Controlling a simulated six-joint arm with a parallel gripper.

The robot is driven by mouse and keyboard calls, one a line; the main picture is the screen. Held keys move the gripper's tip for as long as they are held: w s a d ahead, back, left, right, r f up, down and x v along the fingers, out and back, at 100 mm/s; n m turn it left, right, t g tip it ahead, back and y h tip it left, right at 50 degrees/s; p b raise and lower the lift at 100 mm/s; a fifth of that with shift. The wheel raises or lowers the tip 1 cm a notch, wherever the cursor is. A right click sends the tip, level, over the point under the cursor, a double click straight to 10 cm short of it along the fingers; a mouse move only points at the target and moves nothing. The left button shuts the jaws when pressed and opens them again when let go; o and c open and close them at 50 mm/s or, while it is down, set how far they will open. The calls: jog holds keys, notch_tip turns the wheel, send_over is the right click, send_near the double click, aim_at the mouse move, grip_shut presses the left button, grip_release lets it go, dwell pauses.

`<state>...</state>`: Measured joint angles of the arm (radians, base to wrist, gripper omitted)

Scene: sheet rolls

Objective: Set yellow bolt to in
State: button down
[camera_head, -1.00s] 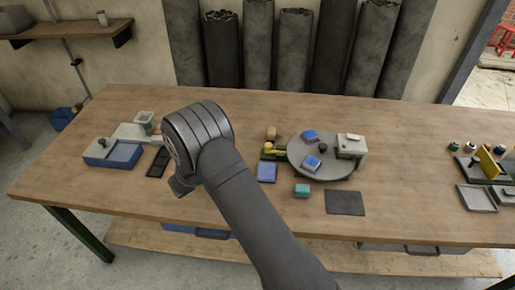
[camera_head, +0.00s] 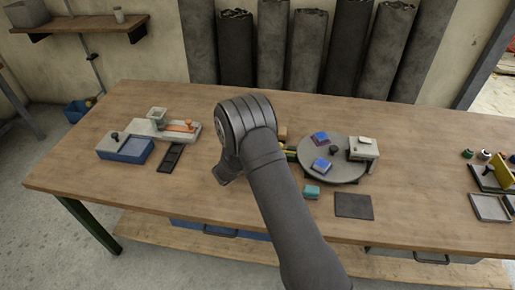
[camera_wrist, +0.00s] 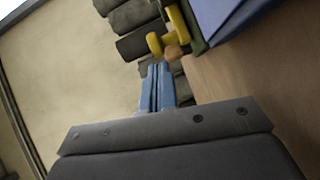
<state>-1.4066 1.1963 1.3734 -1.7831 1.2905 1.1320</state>
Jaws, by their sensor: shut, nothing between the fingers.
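The yellow bolt (camera_wrist: 174,42) shows in the wrist view, up and right of the fingertips, against a dark green base. In the head view only a small yellow-green piece of that fixture (camera_head: 291,153) shows beside my arm. The rest is hidden, so I cannot tell the bolt's position in its travel. My gripper (camera_wrist: 158,68) is shut and empty, its blue fingers together in the wrist view. The fingertips appear just short of the bolt, and I cannot tell the depth gap. My arm hides the fingers in the head view.
A round grey turntable (camera_head: 318,172) with blue blocks stands right of my arm. A tan block (camera_head: 283,133) is behind my arm, a teal block (camera_head: 312,192) and dark mat (camera_head: 354,206) in front. A blue box (camera_head: 112,153) and orange lever (camera_head: 180,126) are left.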

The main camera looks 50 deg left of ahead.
jog(key=shift+w+d, duration=0.15)
jog(key=shift+w, duration=0.05)
jog(key=shift+w+d, duration=0.75)
jog(key=shift+w, duration=0.05)
jog(key=shift+s+a, duration=0.2)
jog(key=shift+s, duration=0.15)
jog(key=s+a, duration=0.2)
jog(key=shift+s+r, duration=0.3)
jog(key=shift+s, duration=0.05)
jog(key=s, duration=0.3)
jog(key=s+d+r, duration=0.1)
jog(key=s, duration=0.6)
jog(key=shift+d+r, duration=0.15)
jog(key=shift+d, duration=0.05)
